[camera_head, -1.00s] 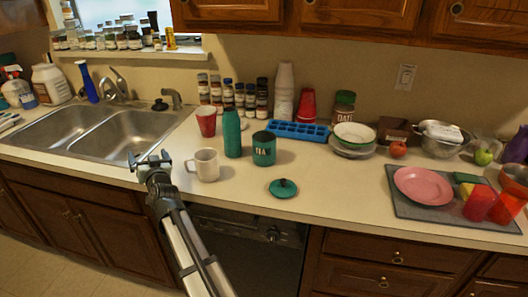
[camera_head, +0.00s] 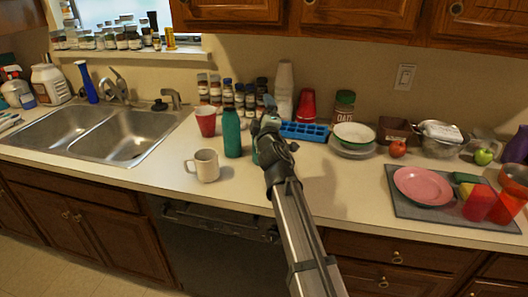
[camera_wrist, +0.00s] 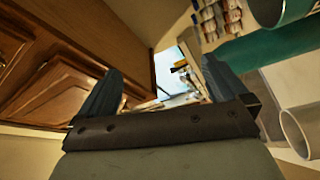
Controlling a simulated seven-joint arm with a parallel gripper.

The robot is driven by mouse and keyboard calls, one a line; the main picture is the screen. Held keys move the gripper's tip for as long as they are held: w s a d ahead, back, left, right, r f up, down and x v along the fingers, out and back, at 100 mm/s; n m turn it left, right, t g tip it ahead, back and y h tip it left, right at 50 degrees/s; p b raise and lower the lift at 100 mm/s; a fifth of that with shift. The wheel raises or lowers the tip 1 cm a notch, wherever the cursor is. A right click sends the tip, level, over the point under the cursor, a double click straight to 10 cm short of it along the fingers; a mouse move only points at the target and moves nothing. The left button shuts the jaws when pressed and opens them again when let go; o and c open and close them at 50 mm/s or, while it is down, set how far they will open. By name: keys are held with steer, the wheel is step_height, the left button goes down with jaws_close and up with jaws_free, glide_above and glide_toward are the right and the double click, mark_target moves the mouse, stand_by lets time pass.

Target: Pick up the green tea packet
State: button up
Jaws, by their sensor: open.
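I cannot make out a green tea packet for certain in either view. My gripper (camera_head: 266,108) is over the counter in front of the blue ice tray, with its fingers spread and nothing between them in the wrist view (camera_wrist: 160,92). It hides most of the dark teal canister (camera_head: 256,157), which read as tea in the earlier frame. The canister's lid is hidden behind my arm. The teal bottle (camera_head: 232,134) stands upright just left of the gripper; it also crosses the upper right of the wrist view (camera_wrist: 268,46).
A white mug (camera_head: 203,166) and red cup (camera_head: 206,121) stand to the left. The ice tray (camera_head: 304,131) and stacked bowls (camera_head: 354,135) are behind and right. A grey mat (camera_head: 408,207) holds a pink plate (camera_head: 423,184). Counter between arm and mat is clear.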

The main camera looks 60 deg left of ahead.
steer(key=s+d+f+n+t+h, duration=0.1)
steer(key=f+n, duration=0.3)
steer(key=n, duration=0.2)
steer(key=d+f+n+t+h, duration=0.1)
steer(key=f+n, duration=0.4)
steer(key=n, duration=0.2)
steer(key=s+d+f+n+h, duration=0.1)
steer(key=d+f+n, duration=0.1)
steer(key=f+n, duration=0.2)
steer(key=shift+s+d+f+n+t, duration=0.1)
steer(key=shift+s+f+n+t, duration=0.1)
steer(key=shift+n, duration=0.4)
steer(key=shift+s+f+n+t, duration=0.15)
steer(key=shift+n+t, duration=0.05)
steer(key=shift+n, duration=0.4)
steer(key=x, duration=0.8)
steer(key=shift+w+a, duration=0.1)
steer(key=shift+a, duration=0.15)
steer(key=shift+r+x, duration=0.1)
steer(key=shift+x, duration=1.2)
steer(key=shift+r+x, duration=0.15)
steer(key=shift+x, duration=1.15)
steer(key=c, duration=1.2)
